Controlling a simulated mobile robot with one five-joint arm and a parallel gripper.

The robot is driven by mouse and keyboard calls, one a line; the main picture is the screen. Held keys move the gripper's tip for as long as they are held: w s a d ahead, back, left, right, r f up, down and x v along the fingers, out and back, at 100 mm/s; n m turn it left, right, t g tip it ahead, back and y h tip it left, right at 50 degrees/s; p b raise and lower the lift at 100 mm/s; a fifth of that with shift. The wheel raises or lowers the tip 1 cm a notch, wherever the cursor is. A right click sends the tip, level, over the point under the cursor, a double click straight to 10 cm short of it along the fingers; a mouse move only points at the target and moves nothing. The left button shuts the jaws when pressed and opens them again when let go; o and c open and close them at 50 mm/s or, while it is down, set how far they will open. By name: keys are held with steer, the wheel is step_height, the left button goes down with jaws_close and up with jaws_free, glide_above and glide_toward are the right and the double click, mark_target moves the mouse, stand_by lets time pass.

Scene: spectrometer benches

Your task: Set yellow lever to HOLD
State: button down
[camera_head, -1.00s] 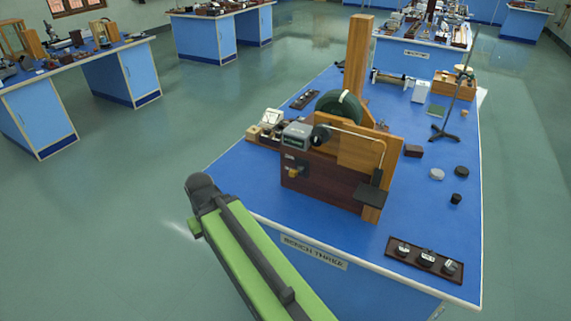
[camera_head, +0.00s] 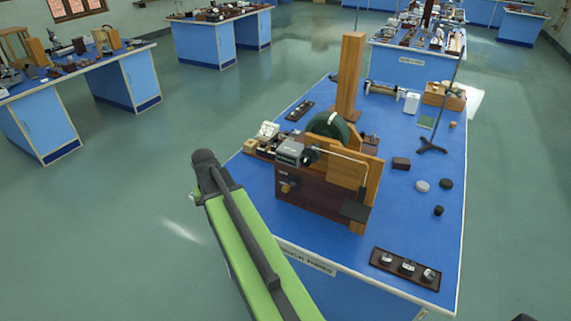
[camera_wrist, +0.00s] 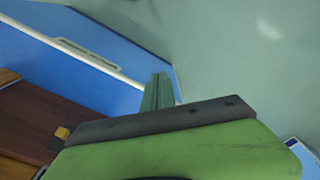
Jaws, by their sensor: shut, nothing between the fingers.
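The yellow lever (camera_head: 287,187) is a small yellow-orange piece on the front of the dark brown wooden panel (camera_head: 320,208) on the nearest bench. Its exact setting and any HOLD mark are too small to read. In the wrist view a small yellow block (camera_wrist: 62,132), which looks like the lever, stands out from the brown board at the left, partly behind my green and black wrist part. My gripper (camera_wrist: 158,80) shows in the wrist view as narrow green fingers, shut and empty, to the right of the yellow block and apart from it. In the head view my arm hides most of it.
A tray (camera_head: 405,268) with several small items lies at the bench's front right. Open floor (camera_head: 130,230) lies left of the bench.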

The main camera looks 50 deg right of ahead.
steer(key=s+d+r+m+p, duration=0.1)
steer(key=d+r+m+p, duration=0.2)
steer(key=d+r, duration=0.45)
steer(key=s+d+r+m+p, duration=0.15)
steer(key=d+r+p, duration=0.25)
steer(key=d, duration=0.6)
step_height(320, 180, up, 3)
steer(key=m+p, duration=0.3)
steer(key=m, duration=0.1)
glide_above(287, 186)
steer(key=shift+s+h, duration=0.15)
steer(key=shift+h, duration=0.35)
step_height(287, 186, down, 13)
steer(key=b, duration=1.3)
steer(key=shift+a+f+b, duration=0.25)
steer(key=shift+f+b, duration=0.05)
steer(key=shift+f, duration=0.05)
steer(key=shift+r, duration=0.1)
